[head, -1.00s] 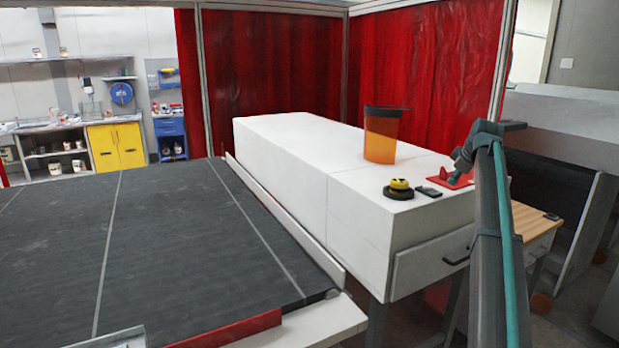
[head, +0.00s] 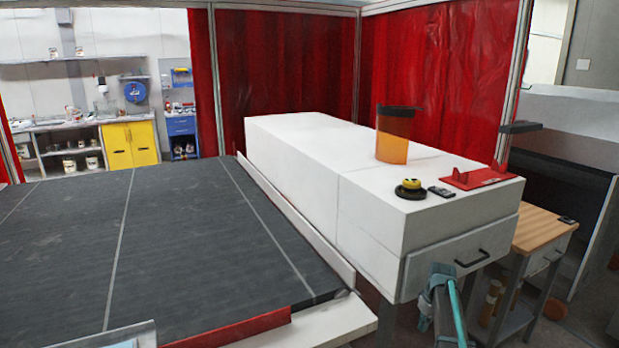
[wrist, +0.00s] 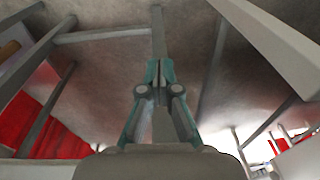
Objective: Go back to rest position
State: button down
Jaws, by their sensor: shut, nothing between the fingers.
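My gripper (wrist: 159,70) is in the wrist view, with its two teal fingers together at the tips and nothing between them. It is shut and empty. In the head view a grey and teal part of my arm (head: 440,295) shows low, in front of the white bench (head: 390,215) and below its drawer handle (head: 470,258). I cannot make out the fingers there.
The white bench bears an orange container (head: 394,140), a yellow and black button (head: 411,188) and a red bracket (head: 478,178). A small wooden table (head: 540,228) stands right of it. A dark roller bed (head: 180,235) fills the left. Grey legs and beams (wrist: 110,35) surround the gripper.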

jog(key=s+a+f+m+g+p, duration=0.1)
jog(key=s+a+f, duration=0.4)
jog(key=s+f, duration=0.3)
jog(key=s+a+f+m+g, duration=0.1)
jog(key=s+a+f, duration=0.45)
jog(key=s, duration=0.35)
jog(key=s+a+f+g+p, duration=0.15)
jog(key=s+a+f, duration=0.25)
jog(key=s+f, duration=0.45)
jog(key=s+a+f+m+g, duration=0.1)
jog(key=s+a, duration=0.1)
jog(key=s, duration=0.8)
jog(key=s+a+f+g, duration=0.1)
jog(key=s+a, duration=0.1)
jog(key=s, duration=0.8)
jog(key=s+a+f+m+g+h, duration=0.1)
jog(key=s+a+f+g, duration=0.1)
jog(key=s, duration=0.9)
jog(key=shift+a+m+p, duration=0.3)
